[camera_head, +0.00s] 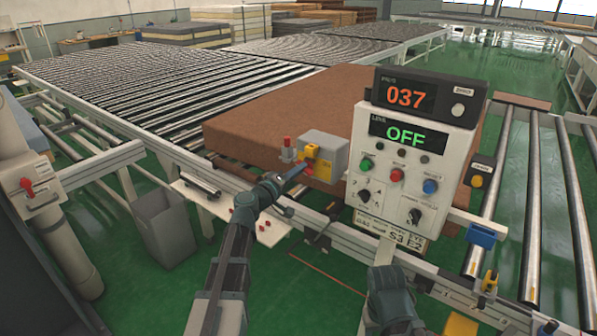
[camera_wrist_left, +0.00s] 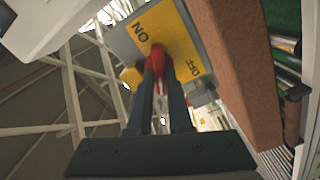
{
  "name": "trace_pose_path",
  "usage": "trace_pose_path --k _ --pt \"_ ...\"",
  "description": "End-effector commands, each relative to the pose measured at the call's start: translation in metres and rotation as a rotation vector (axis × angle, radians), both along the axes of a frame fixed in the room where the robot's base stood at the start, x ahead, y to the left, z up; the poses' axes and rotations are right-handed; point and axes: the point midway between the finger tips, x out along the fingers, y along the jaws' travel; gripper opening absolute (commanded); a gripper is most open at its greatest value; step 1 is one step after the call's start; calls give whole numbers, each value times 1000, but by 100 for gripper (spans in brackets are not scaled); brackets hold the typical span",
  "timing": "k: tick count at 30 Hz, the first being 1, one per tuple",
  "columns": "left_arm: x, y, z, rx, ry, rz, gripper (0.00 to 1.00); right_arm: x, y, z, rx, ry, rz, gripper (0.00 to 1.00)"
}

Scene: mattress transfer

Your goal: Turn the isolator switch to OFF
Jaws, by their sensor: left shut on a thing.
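The isolator switch (camera_head: 329,153) is a grey box with a yellow face, fixed at the conveyor's edge beside the brown mattress. In the left wrist view its yellow plate (camera_wrist_left: 172,38) carries the words ON and OFF, with a red handle (camera_wrist_left: 157,58) between them. I cannot tell exactly which mark the handle points at. My left gripper (camera_head: 299,170) reaches up to the switch from below. In the left wrist view its fingers (camera_wrist_left: 160,85) are shut on the red handle, partly hiding it. Part of my right arm shows at the bottom; its fingers are not visible.
A control panel (camera_head: 409,165) stands right of the switch, showing OFF in green, under a display (camera_head: 417,92) reading 037. The brown mattress (camera_head: 270,122) lies behind the switch on the rollers. A grey bin (camera_head: 163,230) and a red-handled valve (camera_head: 30,187) are at left.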

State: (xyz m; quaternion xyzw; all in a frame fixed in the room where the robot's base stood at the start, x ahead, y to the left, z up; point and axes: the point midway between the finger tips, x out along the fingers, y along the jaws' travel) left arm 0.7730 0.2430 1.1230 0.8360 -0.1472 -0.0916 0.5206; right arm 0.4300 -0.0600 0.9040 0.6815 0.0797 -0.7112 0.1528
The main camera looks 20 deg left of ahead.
Motion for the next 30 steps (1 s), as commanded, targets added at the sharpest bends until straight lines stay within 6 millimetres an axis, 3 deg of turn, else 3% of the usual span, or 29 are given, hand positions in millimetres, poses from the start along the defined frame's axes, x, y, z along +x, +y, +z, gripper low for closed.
trace_pose_path --k 15,30 --pt "0 1 -3 -347 127 0 0 0 0 -3 0 0 0 50" --pt "0 1 -3 -443 162 0 0 0 0 -3 0 0 0 50"
